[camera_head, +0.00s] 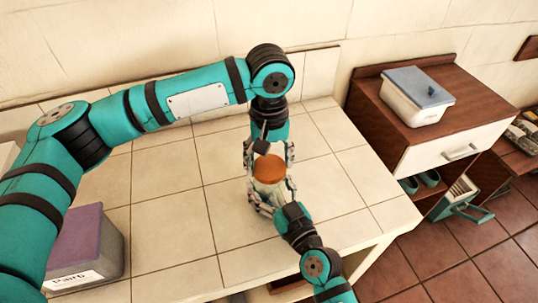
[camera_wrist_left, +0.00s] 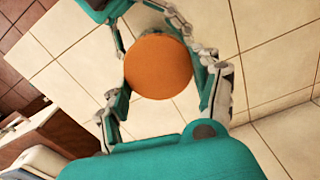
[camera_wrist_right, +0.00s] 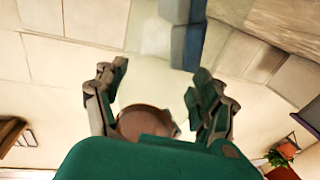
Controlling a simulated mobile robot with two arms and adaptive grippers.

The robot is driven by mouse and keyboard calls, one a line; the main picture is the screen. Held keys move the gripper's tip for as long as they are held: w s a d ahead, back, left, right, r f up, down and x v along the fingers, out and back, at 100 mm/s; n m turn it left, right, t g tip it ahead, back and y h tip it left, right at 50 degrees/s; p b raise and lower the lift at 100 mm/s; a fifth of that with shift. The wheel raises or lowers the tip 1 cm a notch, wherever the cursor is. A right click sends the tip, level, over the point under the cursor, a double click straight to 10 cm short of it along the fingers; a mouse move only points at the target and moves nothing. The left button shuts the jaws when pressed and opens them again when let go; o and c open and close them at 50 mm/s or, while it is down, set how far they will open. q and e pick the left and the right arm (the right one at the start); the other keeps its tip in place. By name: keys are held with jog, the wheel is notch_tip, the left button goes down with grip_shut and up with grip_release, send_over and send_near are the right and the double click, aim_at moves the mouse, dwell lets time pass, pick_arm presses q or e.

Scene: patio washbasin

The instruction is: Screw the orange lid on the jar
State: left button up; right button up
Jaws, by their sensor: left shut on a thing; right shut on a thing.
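The orange lid (camera_head: 269,168) sits flat at the top of the jar (camera_head: 271,190) on the tiled counter. I cannot tell whether a gap lies between them. My left gripper (camera_head: 269,157) comes down from above and is shut on the lid, one finger on each side; the lid shows as a disc in the left wrist view (camera_wrist_left: 158,67). My right gripper (camera_head: 271,193) reaches in from the front and is shut around the jar's body below the lid. In the right wrist view a brownish round shape (camera_wrist_right: 145,122) shows between its fingers, partly hidden by my gripper housing.
A purple-topped box (camera_head: 85,245) with a label stands at the counter's left. A brown cabinet (camera_head: 400,135) with a grey-lidded white container (camera_head: 416,95) stands right of the counter. The wall runs behind. The counter around the jar is clear.

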pick_arm(q)
jog(key=shift+f, duration=0.55)
dwell(0.4)
